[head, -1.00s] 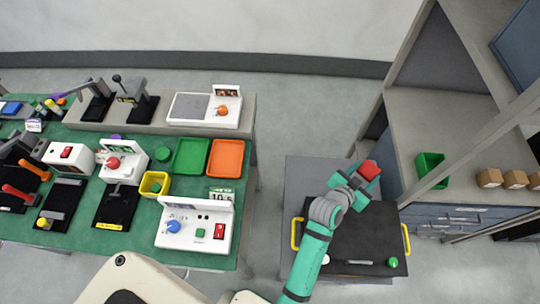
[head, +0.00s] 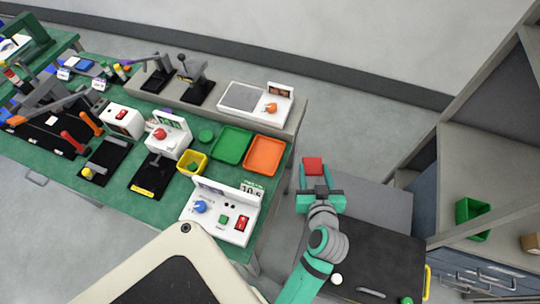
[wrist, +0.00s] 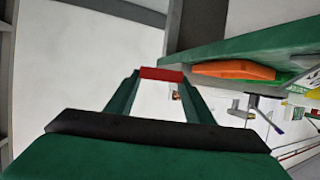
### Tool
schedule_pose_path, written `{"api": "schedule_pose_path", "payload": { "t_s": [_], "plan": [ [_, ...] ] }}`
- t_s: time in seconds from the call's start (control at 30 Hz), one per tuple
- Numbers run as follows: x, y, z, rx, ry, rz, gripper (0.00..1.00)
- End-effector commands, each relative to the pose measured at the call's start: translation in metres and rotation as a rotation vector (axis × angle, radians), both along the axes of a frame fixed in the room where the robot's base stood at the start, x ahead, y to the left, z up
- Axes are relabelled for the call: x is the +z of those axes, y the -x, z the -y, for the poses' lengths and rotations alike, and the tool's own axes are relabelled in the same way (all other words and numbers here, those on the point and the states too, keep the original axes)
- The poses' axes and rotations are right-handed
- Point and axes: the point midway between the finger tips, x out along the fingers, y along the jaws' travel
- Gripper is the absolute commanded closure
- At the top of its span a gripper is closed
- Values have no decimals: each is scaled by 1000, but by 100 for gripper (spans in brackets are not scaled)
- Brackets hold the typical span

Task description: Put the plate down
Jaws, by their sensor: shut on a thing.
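A small red plate (head: 313,165) is held at the tip of my gripper (head: 314,176). The gripper's two green fingers are shut on it, one on each side. The plate also shows in the wrist view (wrist: 161,74), as a thin red strip between the fingertips. In the head view it is above the gap between the green workbench (head: 120,205) and the grey cart (head: 385,205), right of the orange tray (head: 265,156). Nothing is seen touching it from below, and its height is hard to tell.
The bench's right end holds the orange tray, a green tray (head: 231,146), a yellow bin (head: 192,162) and a white button panel (head: 217,213). A dark mat (head: 385,260) lies on the cart. A shelf unit with a green bin (head: 472,218) stands at right.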

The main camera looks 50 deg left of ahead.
Motion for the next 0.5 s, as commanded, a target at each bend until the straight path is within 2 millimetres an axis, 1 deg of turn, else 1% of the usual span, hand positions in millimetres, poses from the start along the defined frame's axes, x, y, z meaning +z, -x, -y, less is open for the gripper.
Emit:
{"api": "schedule_pose_path", "payload": {
  "t_s": [0.03,0.1,0.17,0.2,0.3,0.4,0.5],
  "plan": [
    [14,15,-13,88,-3,7,74],
    [29,39,-29,216,-2,8,74],
    [42,60,-42,324,-1,10,74],
    [51,74,-49,392,-1,10,74],
    [69,108,-62,551,0,9,74],
    [84,137,-69,682,1,8,74],
    [94,159,-72,777,2,6,74]
  ]
}}
